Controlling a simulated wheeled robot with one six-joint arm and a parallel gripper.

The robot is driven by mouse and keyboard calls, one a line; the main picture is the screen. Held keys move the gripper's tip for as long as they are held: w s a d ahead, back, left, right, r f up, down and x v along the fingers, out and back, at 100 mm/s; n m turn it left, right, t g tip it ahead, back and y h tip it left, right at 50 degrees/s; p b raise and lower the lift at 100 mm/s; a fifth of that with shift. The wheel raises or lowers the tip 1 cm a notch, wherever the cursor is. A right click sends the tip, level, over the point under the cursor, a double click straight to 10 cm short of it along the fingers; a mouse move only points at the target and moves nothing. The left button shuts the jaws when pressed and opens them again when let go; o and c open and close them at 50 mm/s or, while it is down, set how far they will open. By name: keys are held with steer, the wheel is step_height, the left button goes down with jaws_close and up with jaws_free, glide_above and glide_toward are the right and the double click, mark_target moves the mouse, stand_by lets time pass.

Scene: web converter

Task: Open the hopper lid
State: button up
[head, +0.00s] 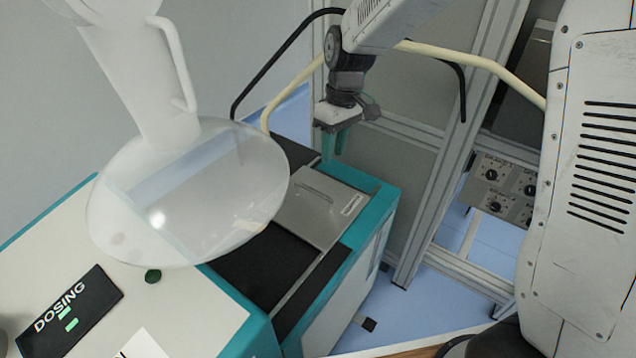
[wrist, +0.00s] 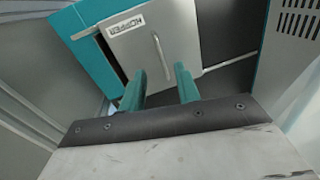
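The hopper lid (head: 322,222) is a flat grey metal plate lying on the teal-edged machine in the head view. It carries a thin bar handle (head: 313,190) and a label. In the wrist view the lid (wrist: 185,25) fills the upper middle; its label reads HOPPER, and its handle (wrist: 160,55) shows beyond the fingers. My gripper (head: 334,150) has teal fingers pointing down above the far end of the lid. In the wrist view my gripper (wrist: 160,75) is open and empty, with the handle seen between the fingertips, apart from them.
A dark surface (head: 262,268) lies beside the lid on the near side. A large translucent funnel-like vessel (head: 190,190) overhangs the machine at left. The DOSING panel (head: 68,312) is at lower left. A metal frame post (head: 425,190) and a knob panel (head: 497,185) stand right.

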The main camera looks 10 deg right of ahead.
step_height(320, 180, down, 4)
steer(key=w+a, duration=0.2)
glide_above(318, 202)
steer(key=shift+n, duration=0.4)
step_height(318, 202, down, 8)
steer(key=shift+r, duration=0.1)
